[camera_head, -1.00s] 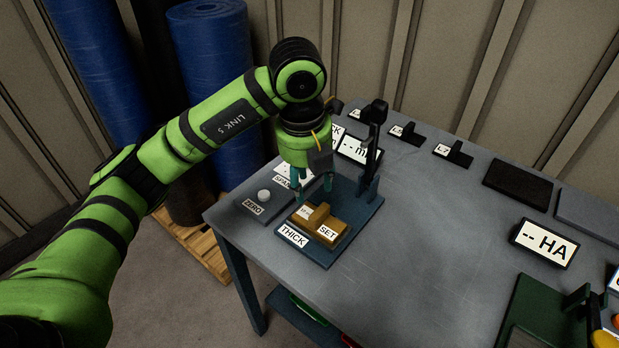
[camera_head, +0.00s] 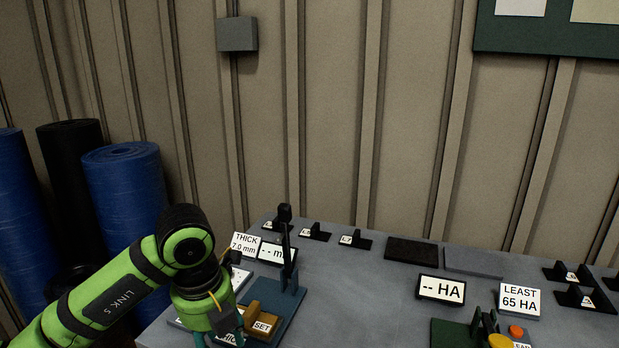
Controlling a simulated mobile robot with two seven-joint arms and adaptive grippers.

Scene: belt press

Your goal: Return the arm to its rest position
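My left arm, green with black bands, comes in from the lower left. My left gripper (camera_head: 218,338) hangs at the bottom edge of the head view, in front of the thickness station. Its teal fingers look spread apart with nothing between them, though their tips are partly cut off by the frame. The thickness station has a blue base (camera_head: 291,304) and an ochre block (camera_head: 268,317) labelled SET. The gripper hides part of the station's front label. My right gripper is not in view.
A grey table (camera_head: 350,290) carries a "-- m" display (camera_head: 272,253), a "-- HA" display (camera_head: 441,289), a "LEAST 65 HA" sign (camera_head: 519,299) and a green station (camera_head: 450,330). Blue and black rolls (camera_head: 125,195) stand left of it. A ribbed wall (camera_head: 330,120) is behind.

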